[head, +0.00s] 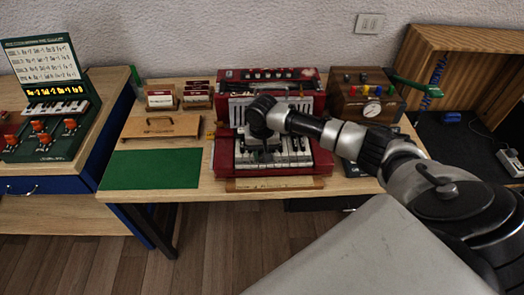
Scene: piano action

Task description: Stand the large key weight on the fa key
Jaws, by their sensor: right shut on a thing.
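The red toy piano (224,158) stands on the wooden table, its black and white keys (298,152) facing me. My right gripper (262,153) reaches in from the right and points down over the left-middle part of the keys. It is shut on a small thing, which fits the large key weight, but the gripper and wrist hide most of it. I cannot tell whether the weight touches a key. The fa key cannot be picked out, as no key label is readable and the arm covers some keys. My left gripper is not in view.
A green mat (150,169) and a wooden board with a handle (160,127) lie to the left. Card holders (162,99) stand behind. A wooden box with coloured knobs and a dial (350,102) stands right of the piano. A green machine (45,100) sits on the left bench.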

